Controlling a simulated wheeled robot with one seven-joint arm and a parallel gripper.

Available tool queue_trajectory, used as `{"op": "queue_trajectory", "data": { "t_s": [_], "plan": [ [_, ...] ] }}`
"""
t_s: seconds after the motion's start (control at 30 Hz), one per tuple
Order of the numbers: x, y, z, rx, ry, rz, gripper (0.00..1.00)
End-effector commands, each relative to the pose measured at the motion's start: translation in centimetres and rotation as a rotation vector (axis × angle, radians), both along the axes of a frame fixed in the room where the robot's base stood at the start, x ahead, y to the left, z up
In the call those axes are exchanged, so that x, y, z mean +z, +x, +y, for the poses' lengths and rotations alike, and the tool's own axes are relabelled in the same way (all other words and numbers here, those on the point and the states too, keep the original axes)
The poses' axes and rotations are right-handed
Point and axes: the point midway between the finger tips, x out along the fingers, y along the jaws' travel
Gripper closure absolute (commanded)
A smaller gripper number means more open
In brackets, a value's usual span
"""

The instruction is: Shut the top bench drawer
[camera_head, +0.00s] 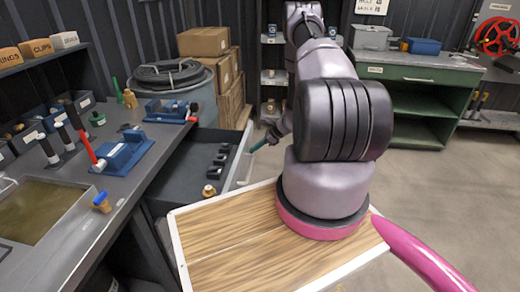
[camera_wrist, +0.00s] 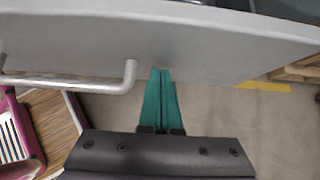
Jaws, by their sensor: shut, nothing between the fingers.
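The top bench drawer (camera_head: 190,183) stands pulled out from under the grey workbench (camera_head: 95,168), with black parts and a small brass piece inside. Its grey front panel (camera_head: 238,160) faces right, towards my arm. In the wrist view the front panel (camera_wrist: 200,45) crosses the top of the picture, with its bar handle (camera_wrist: 80,84) at left. My gripper (camera_head: 253,149) has teal fingers closed together and empty, pointing at the outer face of the front. In the wrist view my gripper (camera_wrist: 160,72) is right of the handle's end. I cannot tell whether the tips touch the panel.
A blue-grey drum (camera_head: 190,103) with a coiled hose and stacked cardboard boxes (camera_head: 225,75) stand behind the drawer. Blue vises (camera_head: 122,152) and tools lie on the workbench. A green cabinet (camera_head: 420,90) stands at the back right. The floor on the right is clear.

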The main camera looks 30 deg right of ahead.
Motion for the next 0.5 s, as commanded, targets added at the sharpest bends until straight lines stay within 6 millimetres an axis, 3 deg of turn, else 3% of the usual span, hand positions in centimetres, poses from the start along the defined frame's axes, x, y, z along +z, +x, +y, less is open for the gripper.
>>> {"op": "queue_trajectory", "data": {
  "t_s": [0.5],
  "plan": [
    [0.02,0.58,0.91,0.001,0.000,0.000,1.00]
  ]
}}
